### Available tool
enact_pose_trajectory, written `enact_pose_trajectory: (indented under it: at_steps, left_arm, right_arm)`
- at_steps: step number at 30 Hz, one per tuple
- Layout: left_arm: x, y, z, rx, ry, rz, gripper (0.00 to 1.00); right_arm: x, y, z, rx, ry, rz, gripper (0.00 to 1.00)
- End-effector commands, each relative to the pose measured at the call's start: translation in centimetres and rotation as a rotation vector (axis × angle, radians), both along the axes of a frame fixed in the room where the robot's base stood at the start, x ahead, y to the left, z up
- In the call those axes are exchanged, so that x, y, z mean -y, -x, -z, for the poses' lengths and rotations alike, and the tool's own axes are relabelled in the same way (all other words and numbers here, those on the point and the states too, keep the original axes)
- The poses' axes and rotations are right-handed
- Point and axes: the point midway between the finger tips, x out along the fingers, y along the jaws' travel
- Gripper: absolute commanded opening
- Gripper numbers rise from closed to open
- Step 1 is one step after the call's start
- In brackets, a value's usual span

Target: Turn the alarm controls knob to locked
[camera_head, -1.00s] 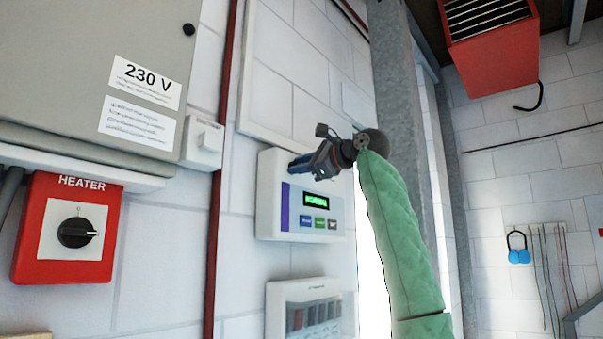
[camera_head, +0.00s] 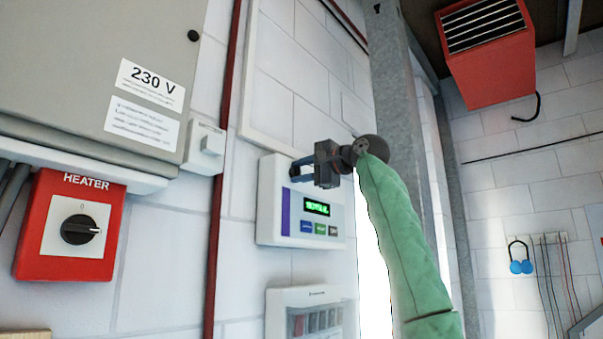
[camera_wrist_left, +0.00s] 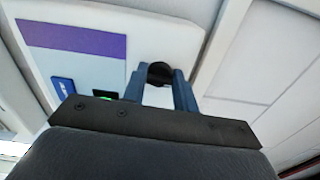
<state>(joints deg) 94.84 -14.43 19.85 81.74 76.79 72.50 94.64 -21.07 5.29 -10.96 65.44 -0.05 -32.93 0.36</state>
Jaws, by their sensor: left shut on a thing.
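The alarm controls panel (camera_head: 272,205) is a white wall box with a purple strip, a lit green display (camera_head: 317,208) and small buttons below it. My left gripper (camera_head: 298,168) is at the top of the panel, its blue fingers reaching to the panel's face. In the left wrist view, a round black knob (camera_wrist_left: 160,73) sits between the tips of the two blue fingers, and the left gripper (camera_wrist_left: 161,80) is shut on it. The knob's pointer and any position labels cannot be made out. My right gripper is not in view.
A red heater switch (camera_head: 72,228) with a black knob and a grey 230 V cabinet (camera_head: 60,60) are on the left. A dark red pipe (camera_head: 219,200) runs down the wall. A white box (camera_head: 305,312) is below the panel. A metal post (camera_head: 398,100) stands right of it.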

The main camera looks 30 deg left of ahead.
Motion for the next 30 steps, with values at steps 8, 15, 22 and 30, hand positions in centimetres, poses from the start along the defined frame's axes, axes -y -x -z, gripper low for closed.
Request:
enact_pose_trajectory:
  at_steps: [8, 15, 22, 30]
  left_arm:
    - [0.01, -0.03, 0.09, 0.011, 0.002, 0.000, 0.06]
    - [0.00, -0.02, 0.12, 0.010, 0.003, 0.000, 0.36]
    - [0.00, -0.01, 0.07, 0.010, 0.002, 0.000, 0.49]
    - [0.76, 0.02, 0.20, 0.010, 0.002, 0.001, 0.49]
  right_arm:
    - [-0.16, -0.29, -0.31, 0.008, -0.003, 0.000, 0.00]
    - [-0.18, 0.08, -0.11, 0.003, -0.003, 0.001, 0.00]
    - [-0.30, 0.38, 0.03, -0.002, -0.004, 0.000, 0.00]
    - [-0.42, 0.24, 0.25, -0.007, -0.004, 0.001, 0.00]
